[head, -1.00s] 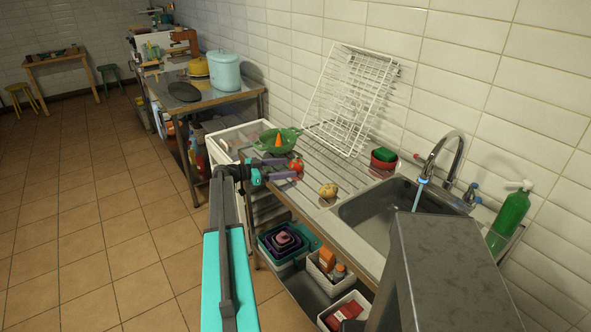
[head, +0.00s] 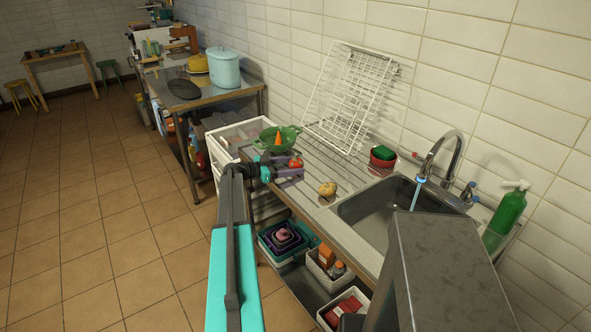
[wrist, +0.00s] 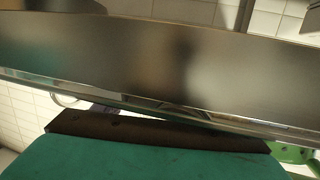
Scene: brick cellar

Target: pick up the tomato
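The red tomato (head: 296,162) sits on the ribbed steel drainboard in the head view, just in front of the green colander. My gripper (head: 290,163) reaches it from the left. Its two purple fingers are apart, one on the far side and one on the near side, with the tomato between their tips. I cannot tell whether either finger touches it. The tomato is not seen in the wrist view, where a steel surface and my own teal part fill most of the picture.
The green colander (head: 268,140) with an orange carrot-like thing stands close behind the gripper. A potato (head: 328,189) lies to the right, before the sink (head: 378,215). A white dish rack (head: 350,95) leans on the wall. Tubs fill the shelf below.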

